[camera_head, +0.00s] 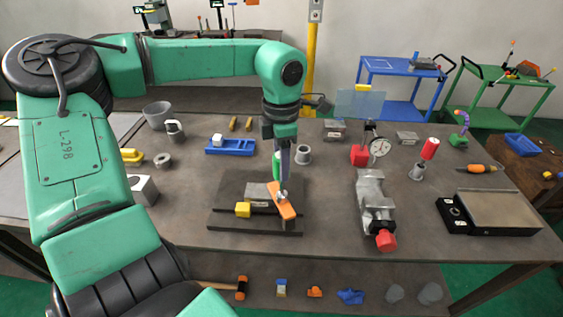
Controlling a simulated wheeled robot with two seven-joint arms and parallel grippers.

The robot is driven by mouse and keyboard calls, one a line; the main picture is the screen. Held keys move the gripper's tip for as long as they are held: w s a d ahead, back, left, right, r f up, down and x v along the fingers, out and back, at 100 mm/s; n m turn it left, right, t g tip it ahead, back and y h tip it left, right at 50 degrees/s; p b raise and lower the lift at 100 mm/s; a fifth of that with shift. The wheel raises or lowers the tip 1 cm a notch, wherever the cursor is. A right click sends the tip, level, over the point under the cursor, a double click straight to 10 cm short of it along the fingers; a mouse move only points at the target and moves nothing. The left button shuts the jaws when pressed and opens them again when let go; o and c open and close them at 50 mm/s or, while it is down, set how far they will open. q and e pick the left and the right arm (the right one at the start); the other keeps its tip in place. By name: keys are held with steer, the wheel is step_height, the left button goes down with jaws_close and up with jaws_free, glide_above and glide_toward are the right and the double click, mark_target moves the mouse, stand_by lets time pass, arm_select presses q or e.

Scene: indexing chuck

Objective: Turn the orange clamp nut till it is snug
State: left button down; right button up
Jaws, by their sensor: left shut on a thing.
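The orange clamp nut (286,209) shows as a long orange bar lying at a slant on the dark fixture plate (228,190), with a bright metal stud at its middle. My left gripper (283,188) points straight down over it and is shut on it near the stud; the fingers hide part of the contact. A yellow block (243,209) sits on the plate just left of the orange piece. My right gripper is not in view.
A grey vise (371,190) with a red end and a dial gauge (379,147) stand to the right. A blue block (230,145) and a green cylinder are behind the plate. A flat black-framed plate (500,212) lies far right. The table front is clear.

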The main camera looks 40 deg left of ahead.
arm_select(q)
steer(key=m, duration=0.3)
steer(key=shift+m, duration=1.9)
steer(key=shift+m, duration=0.6)
steer(key=m, duration=0.4)
steer(key=shift+p, duration=0.35)
steer(key=shift+m, duration=0.8)
